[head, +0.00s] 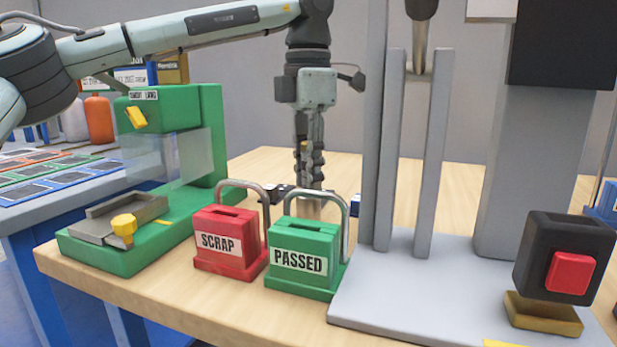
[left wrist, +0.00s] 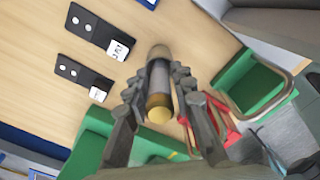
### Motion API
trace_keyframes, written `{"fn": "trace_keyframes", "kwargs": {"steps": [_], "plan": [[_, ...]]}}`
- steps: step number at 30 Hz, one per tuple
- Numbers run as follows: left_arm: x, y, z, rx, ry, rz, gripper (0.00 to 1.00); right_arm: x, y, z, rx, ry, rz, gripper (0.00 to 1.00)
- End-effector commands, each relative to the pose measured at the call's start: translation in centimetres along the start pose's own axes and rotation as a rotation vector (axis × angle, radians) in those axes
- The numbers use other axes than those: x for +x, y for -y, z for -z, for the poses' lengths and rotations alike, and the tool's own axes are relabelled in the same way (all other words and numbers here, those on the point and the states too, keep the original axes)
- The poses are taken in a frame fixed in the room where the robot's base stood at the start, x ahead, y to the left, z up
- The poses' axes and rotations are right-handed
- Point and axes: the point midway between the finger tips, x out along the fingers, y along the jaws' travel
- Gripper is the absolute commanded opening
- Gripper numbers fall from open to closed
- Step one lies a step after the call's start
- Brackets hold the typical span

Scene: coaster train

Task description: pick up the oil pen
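The oil pen (left wrist: 159,80), a grey cylinder with a yellow near end and a tan far end, shows in the left wrist view. It lies between the ridged fingers of my left gripper (left wrist: 161,88), which close in on both sides and appear to touch it. In the head view my left gripper (head: 309,165) points straight down behind the red and green boxes, low over the wooden table. Its tips are partly hidden there, and I cannot tell whether the pen is clear of the table. My right gripper is not in view.
A red SCRAP box (head: 224,249) and a green PASSED box (head: 300,263) with raised metal handles stand in front. A green machine (head: 160,110) is at left, a grey press (head: 440,270) at right. Black tagged pieces (left wrist: 88,27) lie on the table (head: 270,162).

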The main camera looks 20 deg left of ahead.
Motion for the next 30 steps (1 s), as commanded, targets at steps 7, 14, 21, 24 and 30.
{"fn": "trace_keyframes", "kwargs": {"steps": [7,14,21,24,30], "plan": [[0.0,0.0,0.0,0.000,0.000,0.000,0.00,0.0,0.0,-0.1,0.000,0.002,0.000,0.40],[-0.4,0.0,0.0,0.000,0.001,-0.001,0.00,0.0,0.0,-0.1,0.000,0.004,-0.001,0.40],[-4.4,0.0,-0.1,0.000,0.003,-0.002,0.00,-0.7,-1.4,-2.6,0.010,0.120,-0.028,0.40],[-6.5,0.0,-0.1,0.000,0.003,-0.001,0.00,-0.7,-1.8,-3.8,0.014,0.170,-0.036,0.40],[-9.4,0.1,-0.1,0.019,0.000,-0.001,0.00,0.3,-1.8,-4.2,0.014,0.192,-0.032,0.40]]}}
